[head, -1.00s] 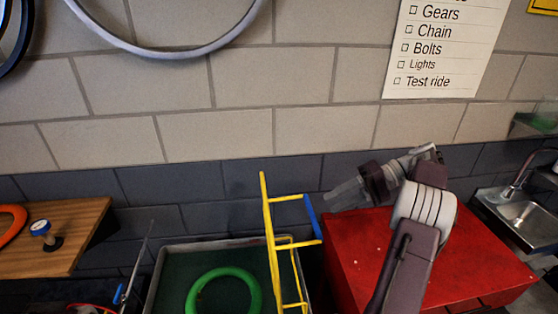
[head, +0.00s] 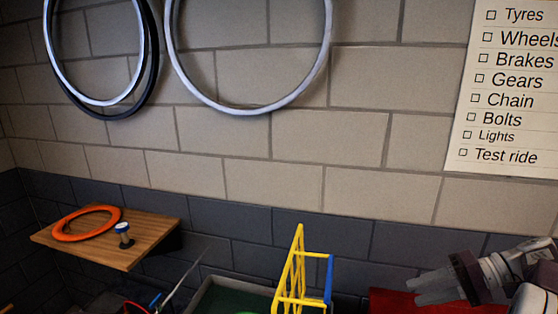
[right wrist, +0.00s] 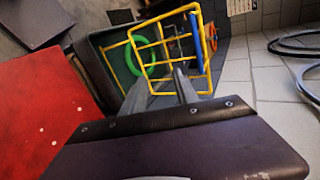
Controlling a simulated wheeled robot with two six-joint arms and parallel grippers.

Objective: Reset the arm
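My right gripper (head: 435,288) is at the lower right of the head view, near the red cabinet (head: 390,300). In the right wrist view its two grey fingers (right wrist: 160,90) stand apart with nothing between them. It is open and empty. Beyond the fingers is a yellow wire rack (right wrist: 165,50) with a blue bar, apart from them as far as I can tell. The rack (head: 298,275) also shows in the head view. My left gripper is not in view.
A grey bin (head: 215,292) with a green ring (right wrist: 140,62) stands by the rack. Wheels and a checklist (head: 500,150) hang on the wall. The red cabinet top (right wrist: 45,115) looks clear.

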